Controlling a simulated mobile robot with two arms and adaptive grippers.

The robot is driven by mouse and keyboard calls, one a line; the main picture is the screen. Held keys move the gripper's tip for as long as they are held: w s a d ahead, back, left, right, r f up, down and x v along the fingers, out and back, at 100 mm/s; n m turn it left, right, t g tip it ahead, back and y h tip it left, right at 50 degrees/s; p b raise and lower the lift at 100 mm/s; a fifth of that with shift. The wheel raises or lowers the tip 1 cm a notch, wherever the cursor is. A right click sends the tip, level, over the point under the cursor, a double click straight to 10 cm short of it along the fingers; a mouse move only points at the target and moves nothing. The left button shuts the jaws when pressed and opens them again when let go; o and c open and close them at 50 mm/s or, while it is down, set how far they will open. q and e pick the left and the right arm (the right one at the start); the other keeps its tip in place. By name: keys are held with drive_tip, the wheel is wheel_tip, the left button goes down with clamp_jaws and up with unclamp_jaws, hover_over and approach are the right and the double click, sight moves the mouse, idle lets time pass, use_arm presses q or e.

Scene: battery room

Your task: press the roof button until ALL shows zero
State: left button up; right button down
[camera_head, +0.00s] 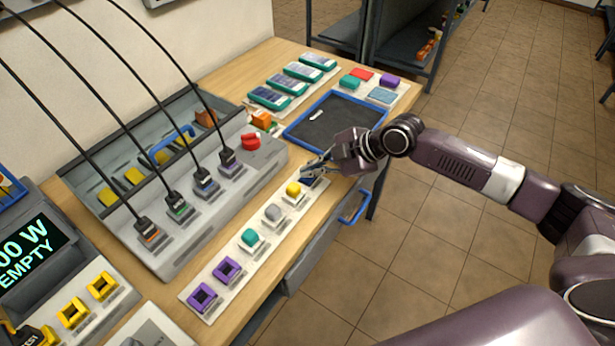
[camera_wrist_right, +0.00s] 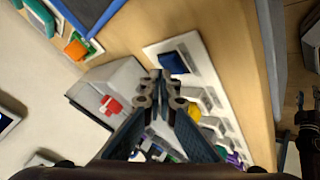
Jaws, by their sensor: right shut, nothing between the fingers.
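A white button strip (camera_head: 216,272) lies along the table's front edge. It carries purple square frames, then a teal button (camera_head: 250,237), a grey button (camera_head: 273,212), a yellow button (camera_head: 293,188) and a blue button (camera_wrist_right: 172,62) at its far end. No label shows which is the roof button. My right gripper (camera_head: 308,170) is shut and empty over the far end, partly hiding the blue button in the head view. In the right wrist view its fingertips (camera_wrist_right: 158,84) point beside the blue button; contact cannot be told. A dark display (camera_head: 28,258), cut by the edge, reads "00 W" and "EMPTY".
A grey console (camera_head: 185,225) with several cabled plugs and a red knob (camera_head: 250,141) stands behind the strip. A blue-rimmed tray (camera_head: 300,139) lies beyond my right gripper. Yellow square frames (camera_head: 73,312) sit at lower left. Open floor lies right of the table.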

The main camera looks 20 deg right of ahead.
sight(311, 179)
drive_tip(key=shift+f, duration=0.4)
idle(0.5)
drive_tip(key=shift+r, duration=0.15)
drive_tip(key=shift+r+p, duration=0.45)
drive_tip(key=shift+r, duration=0.25)
wheel_tip(311, 179, up, 5)
drive_tip(key=p, duration=0.4)
idle(0.5)
idle(0.5)
